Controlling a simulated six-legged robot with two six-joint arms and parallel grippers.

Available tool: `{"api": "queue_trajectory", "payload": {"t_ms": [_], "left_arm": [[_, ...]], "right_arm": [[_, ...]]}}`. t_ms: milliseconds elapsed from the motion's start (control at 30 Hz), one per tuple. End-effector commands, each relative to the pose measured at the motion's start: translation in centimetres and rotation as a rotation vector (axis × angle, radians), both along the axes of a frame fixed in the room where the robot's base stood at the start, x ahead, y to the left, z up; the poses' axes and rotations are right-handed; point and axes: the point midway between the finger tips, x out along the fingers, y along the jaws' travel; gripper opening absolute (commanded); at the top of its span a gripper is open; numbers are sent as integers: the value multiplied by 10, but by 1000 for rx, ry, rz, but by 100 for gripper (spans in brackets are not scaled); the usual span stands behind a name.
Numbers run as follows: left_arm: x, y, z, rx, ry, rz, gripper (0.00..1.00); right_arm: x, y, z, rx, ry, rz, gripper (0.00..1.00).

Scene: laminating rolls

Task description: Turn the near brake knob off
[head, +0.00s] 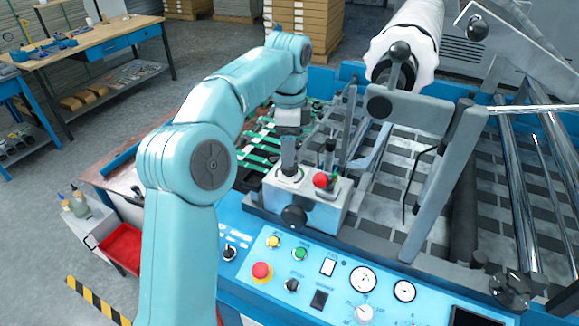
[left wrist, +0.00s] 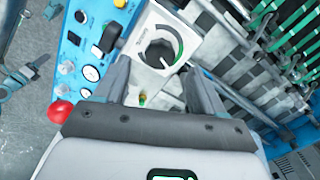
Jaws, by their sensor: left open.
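The brake knob in the left wrist view is a dark round knob (left wrist: 159,54) on a white plate, with a dial ring partly green around it. My left gripper (left wrist: 158,72) is open, its two grey fingers apart on either side of the knob's near edge. I cannot tell whether they touch it. In the head view my left arm reaches over to a pale control box (head: 325,208), with my left gripper (head: 289,155) pointing down at its top. The knob there is largely hidden by the gripper. My right gripper is not in view.
The box also carries a red knob (head: 320,180) and a black front knob (head: 293,216). A blue panel with a red button (head: 262,271) and gauges (head: 363,279) lies in front. Machine bars and a white roll (head: 406,45) stand to the right.

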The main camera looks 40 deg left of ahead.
Motion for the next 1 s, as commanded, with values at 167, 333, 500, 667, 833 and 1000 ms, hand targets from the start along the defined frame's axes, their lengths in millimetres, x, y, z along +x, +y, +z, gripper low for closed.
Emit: {"api": "queue_trajectory", "payload": {"t_ms": [167, 333, 500, 667, 833, 1000], "left_arm": [[1, 0, -32, -1, 2, 0, 70], [3, 0, -45, -1, 1, 0, 70], [3, 0, -48, 0, 0, 0, 70], [3, 0, -47, 0, 0, 0, 60], [2, 0, -47, 0, 0, 0, 14], [2, 0, -47, -1, 1, 5, 14]], "right_arm": [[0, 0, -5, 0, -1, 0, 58], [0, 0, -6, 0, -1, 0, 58], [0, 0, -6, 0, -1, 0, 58], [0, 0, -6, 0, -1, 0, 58], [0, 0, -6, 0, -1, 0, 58], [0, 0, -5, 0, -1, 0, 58]]}}
